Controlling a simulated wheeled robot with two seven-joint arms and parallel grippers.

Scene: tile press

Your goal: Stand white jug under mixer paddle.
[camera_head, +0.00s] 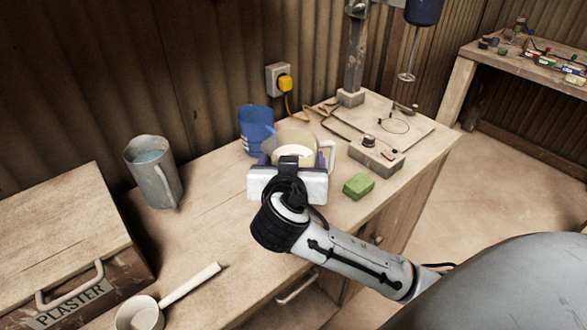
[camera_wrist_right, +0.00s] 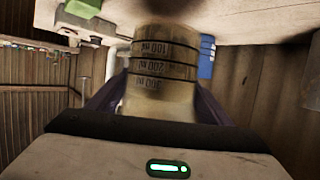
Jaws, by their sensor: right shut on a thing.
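The white jug (camera_head: 296,138), cream-coloured with a pale content and a handle on its right, is upright on or just above the bench; its base is hidden in the head view. My right gripper (camera_head: 291,163) is shut on it, with purple fingers on either side. In the right wrist view, the jug (camera_wrist_right: 163,70) appears upside down with volume marks between the fingers (camera_wrist_right: 158,100). The mixer paddle (camera_head: 406,76) hangs below the blue motor (camera_head: 423,10), right of and behind the jug, clear of it. My left gripper is out of view.
A blue jug (camera_head: 256,130) stands close behind the white jug. A green sponge (camera_head: 358,186) and a control box (camera_head: 376,156) are to the right. A grey jug (camera_head: 153,172), a scoop (camera_head: 140,314) and a plaster box (camera_head: 75,300) are to the left.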

